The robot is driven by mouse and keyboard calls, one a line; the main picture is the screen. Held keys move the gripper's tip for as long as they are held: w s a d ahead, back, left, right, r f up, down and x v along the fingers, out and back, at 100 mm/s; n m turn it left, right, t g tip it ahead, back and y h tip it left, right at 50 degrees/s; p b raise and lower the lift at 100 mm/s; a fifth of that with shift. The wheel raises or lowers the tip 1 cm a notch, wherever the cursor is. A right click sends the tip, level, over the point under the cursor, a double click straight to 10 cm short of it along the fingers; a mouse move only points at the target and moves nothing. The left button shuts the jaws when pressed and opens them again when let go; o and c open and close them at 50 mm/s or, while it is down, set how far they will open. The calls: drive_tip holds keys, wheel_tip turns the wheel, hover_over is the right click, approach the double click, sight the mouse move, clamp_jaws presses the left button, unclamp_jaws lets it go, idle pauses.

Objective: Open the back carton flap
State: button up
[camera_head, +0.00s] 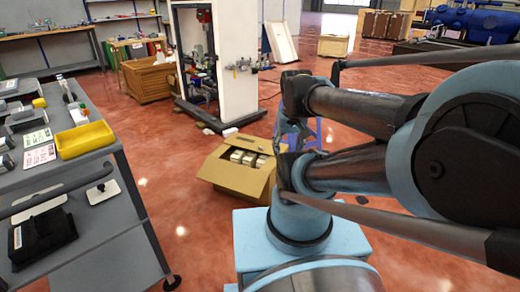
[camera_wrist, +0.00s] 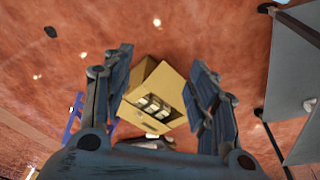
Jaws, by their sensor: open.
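A tan cardboard carton (camera_head: 232,181) sits on the red floor in the middle of the head view, left of my arm. Its top is at least partly open, and several pale and dark items (camera_head: 247,158) show inside. My arm covers its right side. In the wrist view the carton (camera_wrist: 168,82) appears between the two fingers of my gripper (camera_wrist: 162,57), and the items (camera_wrist: 154,105) show in its opening. I cannot tell which panel is the back flap. My gripper is open and empty, with no visible contact with the carton.
A grey workbench (camera_head: 105,240) with a yellow tray (camera_head: 85,139) stands at left. A white column (camera_head: 236,65) with equipment and a wooden crate (camera_head: 147,80) stand behind the carton. A blue frame (camera_wrist: 72,118) shows left in the wrist view. Floor left of the carton is clear.

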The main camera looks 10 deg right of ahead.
drive_tip(key=w+r, duration=0.4)
drive_tip(key=w, duration=0.4)
drive_tip(key=m+t+h, duration=0.2)
drive_tip(key=m, duration=0.4)
hover_over(260, 150)
drive_tip(key=s+a, duration=0.3)
drive_tip(key=s, duration=0.3)
wheel_tip(260, 150, down, 31)
drive_tip(key=x, duration=1.7)
drive_tip(key=shift+s+f, duration=0.2)
drive_tip(key=shift+f, duration=0.15)
